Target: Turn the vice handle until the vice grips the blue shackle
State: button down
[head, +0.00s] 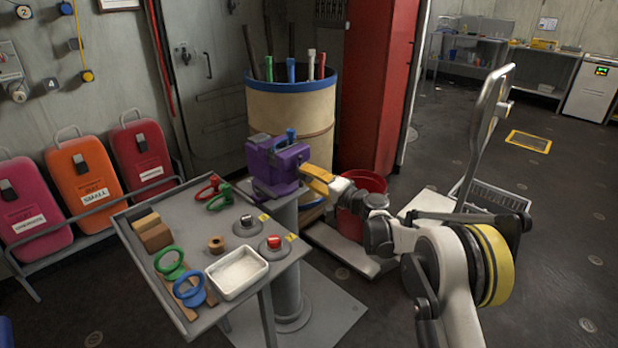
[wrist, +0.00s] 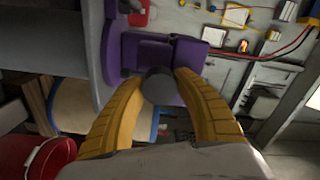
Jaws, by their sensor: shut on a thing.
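The purple vice (head: 272,168) stands on a grey pedestal behind the tray table; it also shows in the wrist view (wrist: 190,55). A small blue piece (head: 291,134), perhaps the blue shackle, sticks up at the top of the vice; I cannot tell whether the jaws touch it. My gripper (head: 304,170) is at the right side of the vice. In the wrist view its yellow fingers (wrist: 158,84) are closed around a round grey end, which seems to be the vice handle (wrist: 159,90). The rest of the handle is hidden.
The tray table (head: 190,216) holds red, green and blue ring-shaped pieces, wooden blocks and a white tray (head: 238,272). A drum (head: 290,105) with several poles stands behind the vice. A red bucket (head: 362,185) and a trolley (head: 430,208) are close to my arm.

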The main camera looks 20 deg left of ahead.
jog(key=m, duration=0.6)
jog(key=shift+a, duration=0.1)
jog(key=m, duration=0.5)
jog(key=shift+m, duration=0.4)
jog(key=m, duration=0.3)
jog(key=m, duration=0.2)
jog(key=shift+a+m, duration=0.1)
jog(key=shift+m, duration=0.2)
jog(key=m, duration=0.6)
jog(key=shift+r, duration=0.1)
